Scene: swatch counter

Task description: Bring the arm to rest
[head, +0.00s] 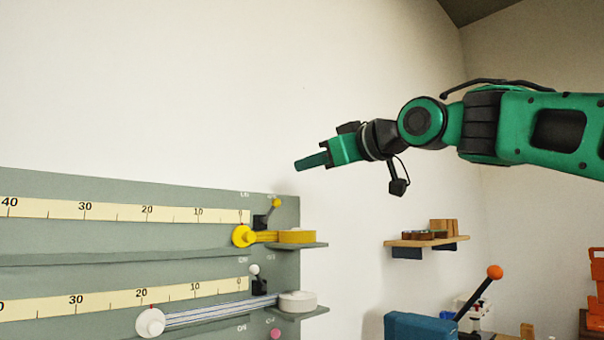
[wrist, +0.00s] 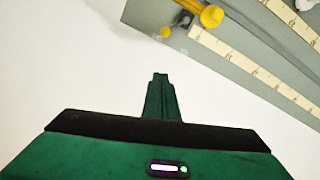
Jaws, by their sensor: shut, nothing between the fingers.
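My gripper (head: 311,161) is held up in the air in front of the white wall, above the right end of the grey measuring board (head: 120,236) in the head view. My green arm reaches in from the right with its fingers pointing left. In the wrist view my gripper (wrist: 160,80) shows its fingers together, with nothing between them. The board's corner lies beyond them at the upper right of that view. My gripper appears apart from everything around it.
The board carries two number scales, a yellow knob (head: 244,236), a white knob (head: 150,322) and small ledges at its right end. A wooden wall shelf (head: 410,242) holds small blocks. A blue box (head: 420,327) and an orange-tipped lever (head: 494,272) stand lower right.

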